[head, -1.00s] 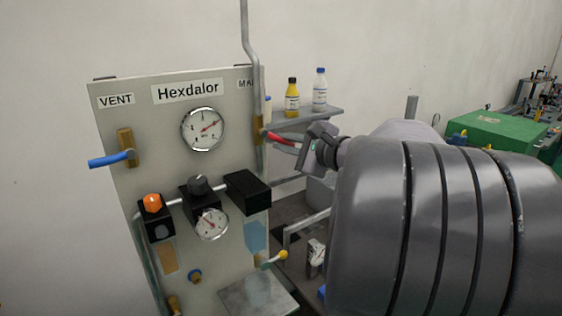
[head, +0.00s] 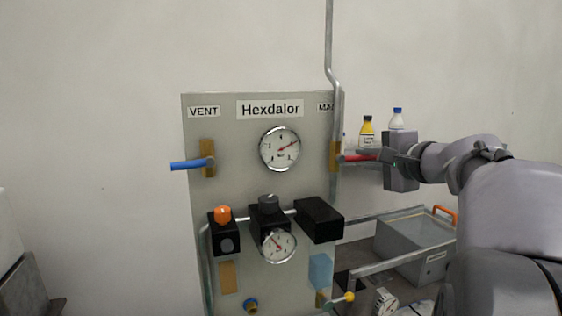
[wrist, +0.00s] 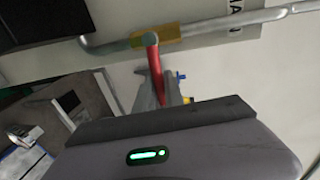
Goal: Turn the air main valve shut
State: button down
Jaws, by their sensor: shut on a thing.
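The air main valve has a brass body (head: 335,156) on the grey pipe at the panel's right edge, under the partly hidden MAIN label (head: 326,107). Its red lever (head: 357,158) points right, away from the panel, roughly level. My gripper (head: 372,157) is shut on the red lever, coming from the right. In the wrist view the red lever (wrist: 154,62) runs from the brass body (wrist: 170,36) down to the gripper (wrist: 158,90).
The panel (head: 230,130) carries a blue VENT lever (head: 187,165), an upper gauge (head: 280,149), a lower gauge (head: 279,246) and black blocks (head: 319,219). Yellow-labelled (head: 366,130) and blue-capped (head: 397,118) bottles stand behind my gripper. A grey bin (head: 415,245) sits below my arm.

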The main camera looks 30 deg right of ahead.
jog(key=shift+r, duration=0.1)
dwell(0.3)
jog(key=c, duration=1.4)
grip_release()
jog(key=shift+c, duration=0.2)
jog(key=p+v, duration=0.2)
jog(key=v, duration=1.5)
jog(key=shift+s, duration=0.2)
